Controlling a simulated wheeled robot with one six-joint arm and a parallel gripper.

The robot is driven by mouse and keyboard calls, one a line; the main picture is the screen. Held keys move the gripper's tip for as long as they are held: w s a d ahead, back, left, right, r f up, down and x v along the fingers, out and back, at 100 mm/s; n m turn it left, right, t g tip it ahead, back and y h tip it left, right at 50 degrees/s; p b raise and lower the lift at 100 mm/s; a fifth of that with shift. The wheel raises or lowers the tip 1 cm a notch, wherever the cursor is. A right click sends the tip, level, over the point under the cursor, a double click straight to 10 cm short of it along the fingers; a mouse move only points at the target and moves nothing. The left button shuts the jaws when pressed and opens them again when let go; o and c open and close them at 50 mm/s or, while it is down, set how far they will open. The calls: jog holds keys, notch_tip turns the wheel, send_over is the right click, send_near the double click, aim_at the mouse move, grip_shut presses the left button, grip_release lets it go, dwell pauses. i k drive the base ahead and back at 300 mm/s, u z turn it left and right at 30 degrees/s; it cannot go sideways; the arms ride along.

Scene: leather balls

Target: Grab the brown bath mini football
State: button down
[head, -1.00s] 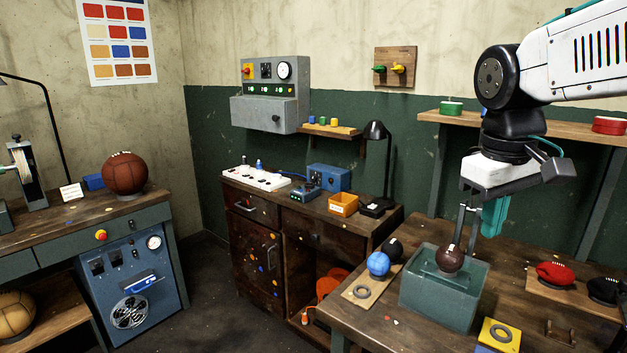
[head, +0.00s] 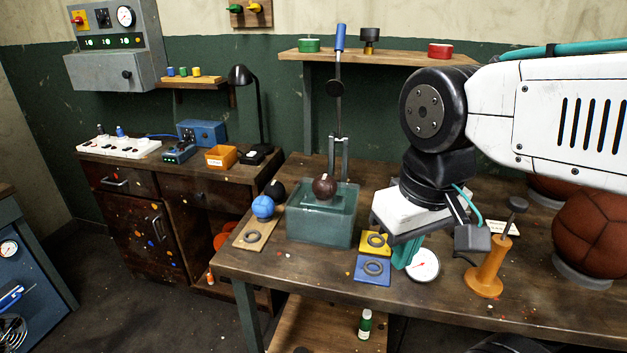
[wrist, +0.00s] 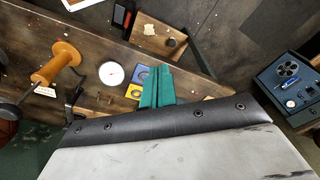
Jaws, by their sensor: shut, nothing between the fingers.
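The small dark brown ball (head: 324,186) sits at the top of a translucent green-teal bath (head: 318,226) on the workbench in the head view. It has a few pale marks on it. My gripper (head: 407,254) is to the right of the bath, by the yellow pad (head: 375,243) and blue pad (head: 372,270), apart from the ball. Its teal fingers (wrist: 157,88) are together with nothing between them in the wrist view. The ball is not visible in the wrist view.
A blue ball (head: 263,207) and a black ball (head: 275,189) are left of the bath. A metal stand (head: 338,110) rises behind it. A white dial (head: 423,265), an orange-handled tool (head: 488,268) and a large brown ball (head: 592,232) are on the right.

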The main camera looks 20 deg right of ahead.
aim_at(324, 186)
jog(key=k, duration=1.25)
jog(key=u, duration=0.65)
jog(key=i, duration=1.7)
jog(key=z, duration=0.3)
